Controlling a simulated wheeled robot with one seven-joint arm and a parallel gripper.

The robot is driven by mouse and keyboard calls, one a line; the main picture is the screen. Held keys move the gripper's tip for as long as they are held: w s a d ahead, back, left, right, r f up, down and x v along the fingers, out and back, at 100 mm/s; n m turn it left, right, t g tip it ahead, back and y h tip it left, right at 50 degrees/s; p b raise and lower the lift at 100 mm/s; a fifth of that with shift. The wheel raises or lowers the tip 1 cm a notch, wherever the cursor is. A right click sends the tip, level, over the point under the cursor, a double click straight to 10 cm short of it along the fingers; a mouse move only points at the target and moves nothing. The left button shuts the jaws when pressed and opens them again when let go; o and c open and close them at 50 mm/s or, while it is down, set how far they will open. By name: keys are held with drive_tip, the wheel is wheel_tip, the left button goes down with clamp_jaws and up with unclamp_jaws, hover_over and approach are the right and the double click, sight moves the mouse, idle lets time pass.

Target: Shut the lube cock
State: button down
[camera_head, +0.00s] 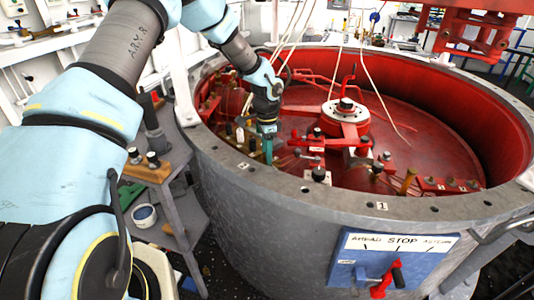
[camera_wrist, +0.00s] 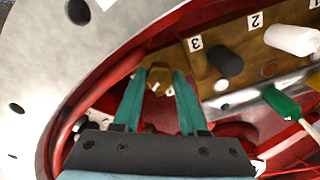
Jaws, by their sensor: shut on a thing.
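My gripper (camera_wrist: 159,78) reaches down inside the rim of the big round drum, and it also shows in the head view (camera_head: 268,150). In the wrist view its two teal fingers are shut on a brass fitting (camera_wrist: 157,74), one finger on each side. This fitting appears to be the lube cock, but I see no label naming it. The fingers hide part of its sides, and I cannot tell which way it is turned. In the head view my gripper hides it.
The drum's grey rim (camera_wrist: 35,75) runs close on the left. A blue panel (camera_head: 352,270) with a red handle hangs on the drum's front.

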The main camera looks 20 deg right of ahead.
drive_tip(key=m, duration=0.6)
drive_tip(key=shift+m, duration=0.4)
idle(0.4)
drive_tip(key=c, duration=0.7)
unclamp_jaws()
drive_tip(key=shift+c, duration=0.2)
drive_tip(key=shift+r, duration=0.1)
wheel_tip(320, 180, up, 11)
drive_tip(key=b, duration=0.2)
drive_tip(key=shift+f, duration=0.2)
